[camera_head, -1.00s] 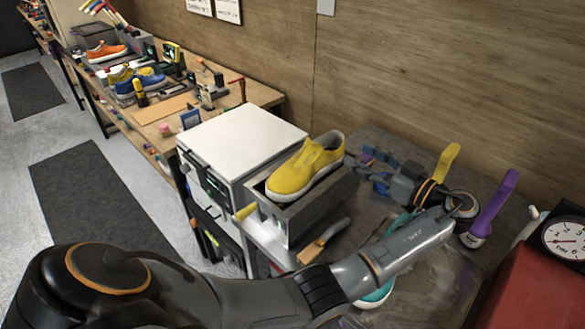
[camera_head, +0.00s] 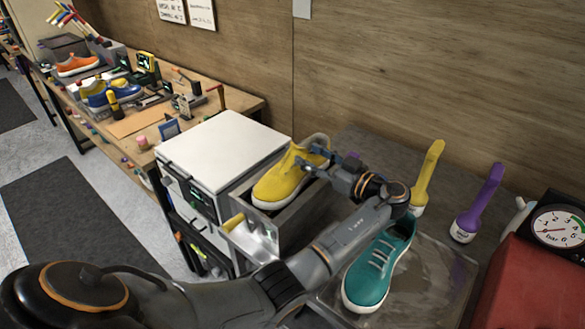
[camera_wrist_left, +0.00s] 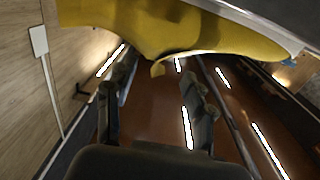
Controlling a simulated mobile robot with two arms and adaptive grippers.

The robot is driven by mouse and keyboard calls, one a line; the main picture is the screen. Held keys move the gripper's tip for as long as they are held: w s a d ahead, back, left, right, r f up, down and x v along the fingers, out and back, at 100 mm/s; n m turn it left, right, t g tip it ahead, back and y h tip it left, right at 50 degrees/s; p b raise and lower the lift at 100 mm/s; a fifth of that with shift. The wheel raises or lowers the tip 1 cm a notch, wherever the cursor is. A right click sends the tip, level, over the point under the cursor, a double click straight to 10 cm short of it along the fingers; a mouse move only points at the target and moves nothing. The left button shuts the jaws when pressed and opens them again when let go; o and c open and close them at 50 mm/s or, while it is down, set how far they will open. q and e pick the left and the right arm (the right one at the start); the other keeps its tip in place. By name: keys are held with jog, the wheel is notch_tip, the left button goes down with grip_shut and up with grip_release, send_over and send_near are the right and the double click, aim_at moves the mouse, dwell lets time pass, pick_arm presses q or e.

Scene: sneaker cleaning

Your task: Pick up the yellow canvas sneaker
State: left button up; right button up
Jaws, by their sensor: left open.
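The yellow canvas sneaker (camera_head: 283,181) sits in an open grey metal holder (camera_head: 285,222), its toe towards the front left and its heel towards the wall. It also fills the top of the left wrist view (camera_wrist_left: 165,28). My left gripper (camera_head: 322,160) is open at the heel end of the sneaker. In the left wrist view its two fingers (camera_wrist_left: 150,98) stand apart with nothing clearly between them, and the sneaker lies just beyond the fingertips. I cannot tell whether they touch it. My right gripper is not in view.
Yellow (camera_head: 427,176) and purple (camera_head: 482,203) brushes stand at right, near a pressure gauge (camera_head: 557,226) and red box (camera_head: 530,280). A white-topped machine (camera_head: 222,147) stands left of the holder.

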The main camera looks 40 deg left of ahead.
aim_at(302, 153)
pick_arm(q)
jog(key=a+p, duration=0.4)
jog(key=a, duration=0.1)
jog(key=shift+w+a, duration=0.1)
jog(key=shift+w, duration=0.1)
jog(key=shift+a, duration=0.15)
jog(key=shift+f, duration=0.1)
jog(key=c, duration=0.3)
grip_shut()
